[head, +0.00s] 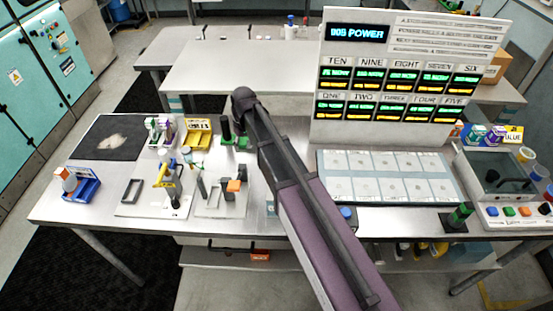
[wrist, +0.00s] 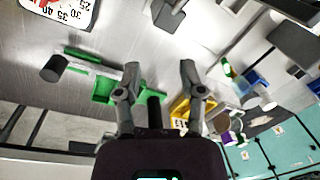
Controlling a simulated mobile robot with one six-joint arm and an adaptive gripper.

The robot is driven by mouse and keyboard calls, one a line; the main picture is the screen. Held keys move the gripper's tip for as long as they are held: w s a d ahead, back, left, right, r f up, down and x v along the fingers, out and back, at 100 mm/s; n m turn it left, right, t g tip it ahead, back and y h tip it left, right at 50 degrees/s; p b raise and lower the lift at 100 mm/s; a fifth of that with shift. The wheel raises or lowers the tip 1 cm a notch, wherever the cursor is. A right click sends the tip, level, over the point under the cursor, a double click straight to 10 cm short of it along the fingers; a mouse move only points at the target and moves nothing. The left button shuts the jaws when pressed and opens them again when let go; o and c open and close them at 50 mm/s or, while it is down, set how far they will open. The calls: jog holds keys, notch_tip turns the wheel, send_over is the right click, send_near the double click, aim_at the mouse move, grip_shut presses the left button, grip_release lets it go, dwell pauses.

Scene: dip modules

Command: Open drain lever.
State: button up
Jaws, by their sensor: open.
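No part is labelled as a drain lever, and I cannot tell for sure which one it is. A yellow and blue fixture (head: 166,176) stands on a pale plate at the left of the bench in the head view. To its right is a fixture with an orange block (head: 236,186). My gripper (wrist: 159,68) is open in the wrist view, its two fingers apart with bare metal bench between the tips. A green part (wrist: 103,91) lies beside the left finger, and a yellow tray (wrist: 180,108) lies behind the right finger. In the head view the fingers are not clearly visible.
A display panel (head: 410,85) stands at the back right, above a pad of pale tiles (head: 385,177). A blue holder (head: 82,190) and a black mat (head: 92,143) are at the left. Bare bench (head: 120,185) shows between them and the fixtures.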

jog(key=s+d+f+m+b, duration=0.1)
jog(key=s+d, duration=0.4)
jog(key=d, duration=0.6)
jog(key=shift+d+f+m, duration=0.2)
jog(key=shift+f+m, duration=0.15)
jog(key=shift+m, duration=0.25)
jog(key=w+a+r+n+p, duration=0.1)
jog(key=w+a+r+n, duration=0.1)
jog(key=a, duration=1.2)
jog(key=w+a+r+n+p, duration=0.2)
jog(key=w+a+n, duration=0.3)
jog(key=a, duration=0.9)
jog(key=shift+w+n+g, duration=0.3)
jog(key=shift+w+g, duration=0.1)
jog(key=shift+w, duration=0.75)
jog(key=shift+f, duration=0.25)
jog(key=f+b, duration=0.4)
jog(key=s+a+f+b, duration=0.1)
jog(key=f+b, duration=0.3)
jog(key=b, duration=0.1)
jog(key=f+b, duration=0.4)
jog(key=f, duration=0.1)
jog(key=shift+s+a+f, duration=0.1)
jog(key=shift+s+a, duration=0.05)
jog(key=shift+s, duration=0.2)
